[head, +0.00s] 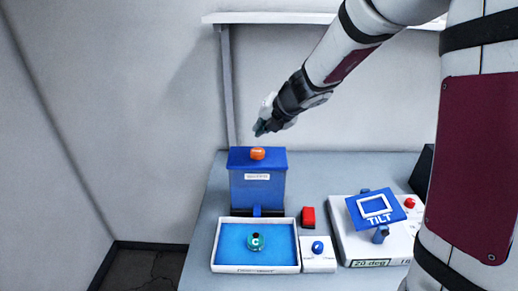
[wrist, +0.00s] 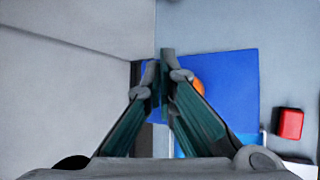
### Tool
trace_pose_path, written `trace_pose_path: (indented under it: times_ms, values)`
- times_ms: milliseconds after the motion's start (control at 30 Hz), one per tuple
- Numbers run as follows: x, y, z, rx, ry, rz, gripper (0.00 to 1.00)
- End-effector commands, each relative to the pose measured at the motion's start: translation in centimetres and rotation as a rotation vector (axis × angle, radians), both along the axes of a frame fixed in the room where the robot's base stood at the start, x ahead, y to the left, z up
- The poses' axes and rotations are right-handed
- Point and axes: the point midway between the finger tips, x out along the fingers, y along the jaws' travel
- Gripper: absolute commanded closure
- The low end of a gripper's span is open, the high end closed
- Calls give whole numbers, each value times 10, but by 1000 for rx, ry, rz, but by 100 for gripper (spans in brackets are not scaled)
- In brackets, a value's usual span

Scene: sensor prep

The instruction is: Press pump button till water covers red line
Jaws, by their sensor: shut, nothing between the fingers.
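My gripper (head: 262,128) is shut and empty. In the head view its tips are just above an orange button (head: 257,153) on top of a blue box (head: 257,187) with a white label too small to read. In the wrist view, my fingertips (wrist: 167,64) point down over the left part of the blue box top (wrist: 235,85). The orange button (wrist: 199,87) is partly hidden behind the right finger. A white-rimmed tray (head: 215,246) with a blue inside stands in front of the box. I cannot make out a red line or a water level.
A round teal piece marked C (head: 256,242) sits in the tray. To the right are a red block (head: 308,217), a white box with a blue button (head: 318,247), and a blue TILT platform (head: 376,208) with a red button (head: 409,202). A shelf (head: 270,18) is above.

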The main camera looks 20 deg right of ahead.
Motion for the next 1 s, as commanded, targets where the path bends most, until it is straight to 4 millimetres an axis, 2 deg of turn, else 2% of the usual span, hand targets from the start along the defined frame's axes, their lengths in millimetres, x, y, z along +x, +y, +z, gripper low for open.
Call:
trace_pose_path:
  times_ms: [333, 1000]
  values:
    - [-2, 0, 16, 0, 1, 1, 100]
    - [-1, 0, 16, -1, 0, 1, 100]
